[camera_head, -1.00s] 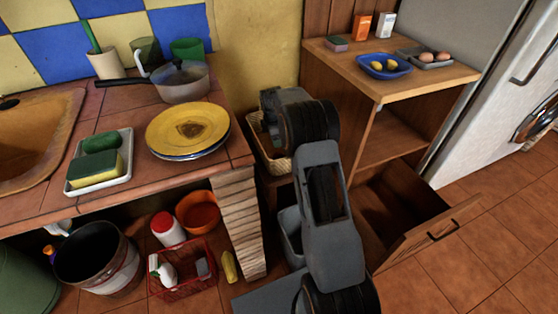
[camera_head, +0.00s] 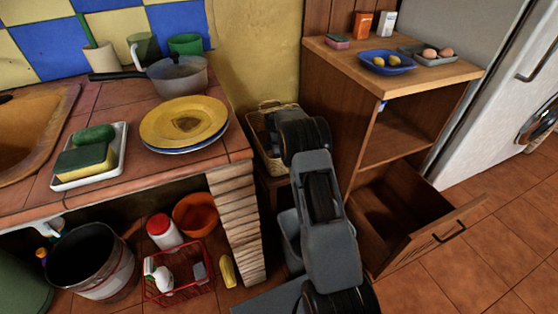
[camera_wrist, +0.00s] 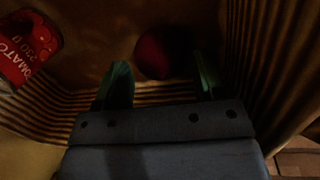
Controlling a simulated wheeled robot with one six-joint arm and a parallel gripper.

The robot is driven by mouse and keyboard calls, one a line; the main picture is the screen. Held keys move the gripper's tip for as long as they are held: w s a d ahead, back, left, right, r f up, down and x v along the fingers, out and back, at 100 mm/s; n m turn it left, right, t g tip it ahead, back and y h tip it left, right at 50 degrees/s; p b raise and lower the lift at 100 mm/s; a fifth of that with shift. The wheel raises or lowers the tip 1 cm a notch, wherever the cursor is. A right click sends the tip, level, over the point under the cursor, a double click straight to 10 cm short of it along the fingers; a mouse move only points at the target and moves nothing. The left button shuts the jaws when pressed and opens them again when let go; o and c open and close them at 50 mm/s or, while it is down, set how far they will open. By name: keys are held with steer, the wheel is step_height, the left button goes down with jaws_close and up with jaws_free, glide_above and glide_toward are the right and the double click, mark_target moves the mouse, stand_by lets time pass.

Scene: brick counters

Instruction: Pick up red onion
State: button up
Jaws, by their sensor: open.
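The red onion (camera_wrist: 163,50) shows in the wrist view as a dark red round shape inside a woven basket, at the upper middle. My gripper (camera_wrist: 159,66) is open, with one greenish finger on each side of the onion's near edge. The light is dim, and I cannot tell whether either finger touches the onion. The basket (camera_head: 255,137) stands in the gap between the tiled counter and the wooden cabinet. In the head view my arm covers part of the basket and hides the onion.
A red tomato can (camera_wrist: 28,45) lies in the basket to the left. Ribbed basket walls (camera_wrist: 275,70) are close on the right. The tiled counter (camera_head: 215,160) and wooden cabinet (camera_head: 340,120) flank the basket. A drawer (camera_head: 435,235) stands open.

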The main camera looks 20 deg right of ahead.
steer(key=shift+w+d+f, duration=0.1)
steer(key=shift+f, duration=0.5)
steer(key=shift+w+d+f, duration=0.1)
steer(key=shift+f, duration=0.5)
steer(key=shift+c, duration=0.2)
steer(key=shift+a, duration=0.1)
steer(key=c, duration=0.5)
